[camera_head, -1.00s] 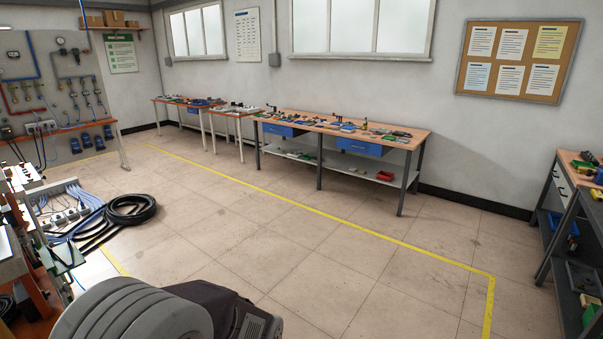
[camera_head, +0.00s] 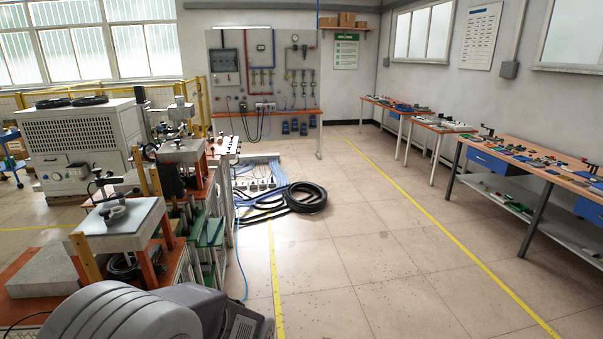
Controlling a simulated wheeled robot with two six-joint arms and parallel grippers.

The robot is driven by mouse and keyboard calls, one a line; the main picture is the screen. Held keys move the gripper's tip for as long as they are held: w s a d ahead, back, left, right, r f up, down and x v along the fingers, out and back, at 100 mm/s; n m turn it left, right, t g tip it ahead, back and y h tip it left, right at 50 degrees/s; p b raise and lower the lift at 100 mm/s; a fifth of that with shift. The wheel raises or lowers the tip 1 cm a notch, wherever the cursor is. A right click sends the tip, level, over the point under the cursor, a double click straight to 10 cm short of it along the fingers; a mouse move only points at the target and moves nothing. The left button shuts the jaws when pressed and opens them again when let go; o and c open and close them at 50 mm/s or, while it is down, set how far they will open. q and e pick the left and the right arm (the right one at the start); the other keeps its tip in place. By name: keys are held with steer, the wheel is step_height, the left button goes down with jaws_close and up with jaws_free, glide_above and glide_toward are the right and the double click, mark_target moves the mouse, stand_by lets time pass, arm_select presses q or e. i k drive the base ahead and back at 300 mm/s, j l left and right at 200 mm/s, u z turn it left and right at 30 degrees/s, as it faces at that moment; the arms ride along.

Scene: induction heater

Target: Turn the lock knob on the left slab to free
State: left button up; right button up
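A pale slab (camera_head: 124,226) on orange legs stands at the lower left, with a small dark knob-like fitting (camera_head: 105,212) on its top. A second pale slab (camera_head: 181,151) stands farther back, with a clamp-like fitting above it. I cannot tell which fitting is the lock knob, nor its setting. Neither of my grippers is in view; only part of my own grey body shows at the bottom left.
A coil of black hose (camera_head: 299,198) lies on the floor right of the machine. A white cabinet unit (camera_head: 84,145) stands behind the slabs. Workbenches (camera_head: 530,160) line the right wall. The floor between the yellow lines is clear.

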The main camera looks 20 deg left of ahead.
mark_target(107, 213)
steer(key=i+j+u, duration=0.1)
steer(key=u, duration=0.35)
steer(key=i+u, duration=0.5)
steer(key=u, duration=0.35)
steer(key=i+l+u, duration=0.15)
steer(key=u, duration=0.3)
steer(key=i+l+u, duration=0.2)
steer(key=u, duration=0.25)
steer(key=i+l+u, duration=0.15)
steer(key=u, duration=0.25)
